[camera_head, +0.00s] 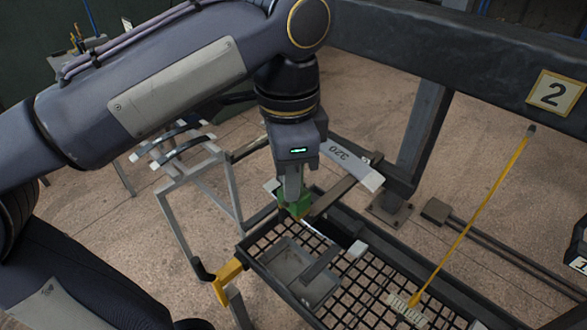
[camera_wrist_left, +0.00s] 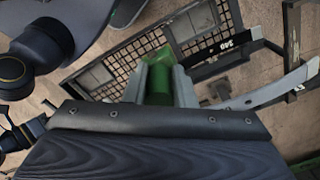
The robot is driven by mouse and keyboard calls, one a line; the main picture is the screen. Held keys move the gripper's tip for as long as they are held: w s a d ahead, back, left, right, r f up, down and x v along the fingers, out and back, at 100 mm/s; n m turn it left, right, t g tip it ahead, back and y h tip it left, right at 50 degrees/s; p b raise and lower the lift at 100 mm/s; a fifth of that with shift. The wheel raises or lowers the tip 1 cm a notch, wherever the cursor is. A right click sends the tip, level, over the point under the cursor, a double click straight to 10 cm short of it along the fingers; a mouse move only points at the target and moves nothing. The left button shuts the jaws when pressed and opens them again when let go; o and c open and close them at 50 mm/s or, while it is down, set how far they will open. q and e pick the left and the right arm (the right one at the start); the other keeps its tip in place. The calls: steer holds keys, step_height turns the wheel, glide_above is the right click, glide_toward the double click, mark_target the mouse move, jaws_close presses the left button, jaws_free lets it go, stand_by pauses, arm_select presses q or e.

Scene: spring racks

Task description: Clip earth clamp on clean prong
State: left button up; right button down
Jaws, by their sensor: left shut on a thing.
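In the left wrist view the green clamp (camera_wrist_left: 158,85) sits between the two grey fingers (camera_wrist_left: 158,78). A dark bar (camera_head: 334,194) runs from beside the clamp towards a pale plate marked 320 (camera_head: 352,166). A second dark bar with a bright metal tip (camera_head: 357,248) lies over the tray. I cannot tell which is the clean prong, or whether the clamp touches either bar. My right gripper is not in view.
The black mesh tray (camera_head: 375,276) holds a grey pan (camera_head: 286,262) and a yellow-handled brush (camera_head: 462,232). A yellow bracket (camera_head: 228,281) sits at its left corner. A grey frame (camera_head: 197,175) stands left.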

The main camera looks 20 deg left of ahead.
arm_select(q)
steer(key=shift+w+d, duration=0.1)
steer(key=shift+w, duration=0.3)
steer(key=shift+w+d+f+p, duration=0.45)
steer(key=shift+w+f, duration=0.25)
steer(key=shift+w, duration=0.7)
steer(key=shift+w+d+f+p, duration=0.3)
steer(key=shift+w+d+f, duration=0.35)
steer(key=shift+w, duration=0.75)
steer(key=shift+w+d+f+p, duration=0.45)
steer(key=shift+w+f, duration=0.25)
steer(key=shift+w, duration=0.7)
steer(key=shift+p, duration=0.4)
steer(key=shift+f+b, duration=0.5)
steer(key=shift+f, duration=0.3)
steer(key=o, duration=1)
steer(key=shift+c, duration=0.2)
